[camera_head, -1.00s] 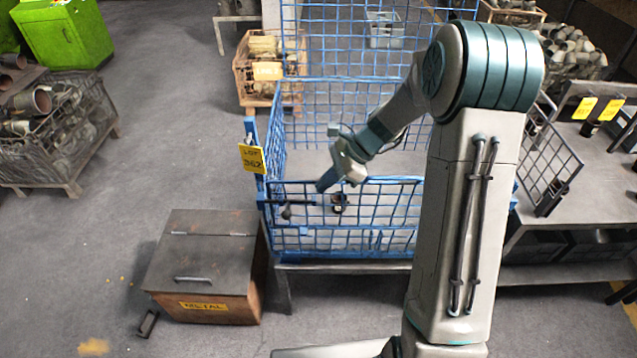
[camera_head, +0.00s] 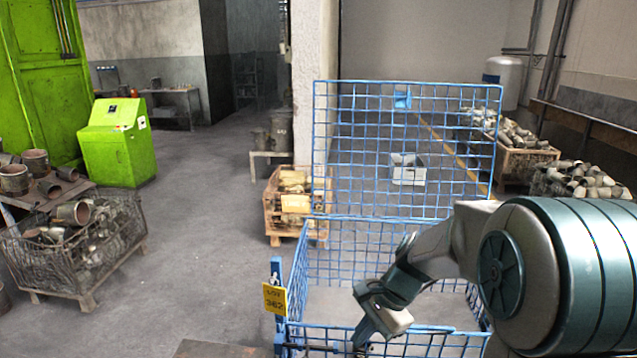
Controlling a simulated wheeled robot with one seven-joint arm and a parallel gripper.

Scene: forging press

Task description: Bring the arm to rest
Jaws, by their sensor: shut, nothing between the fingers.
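My arm reaches in from the lower right over the blue wire cage (camera_head: 400,226). Its large teal-banded joint fills the right foreground. My gripper (camera_head: 362,335) points down and left at the cage's front wall, near its top rail. It is shut with nothing held. I cannot tell whether the fingers touch the wire. The picture's lower edge cuts off the cage's lower part.
A yellow lot tag (camera_head: 274,299) hangs on the cage's left post. A wire bin of metal parts (camera_head: 75,255) stands at left, by a green cabinet (camera_head: 118,150). A wooden crate (camera_head: 290,205) stands behind the cage. The floor (camera_head: 200,230) between is clear.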

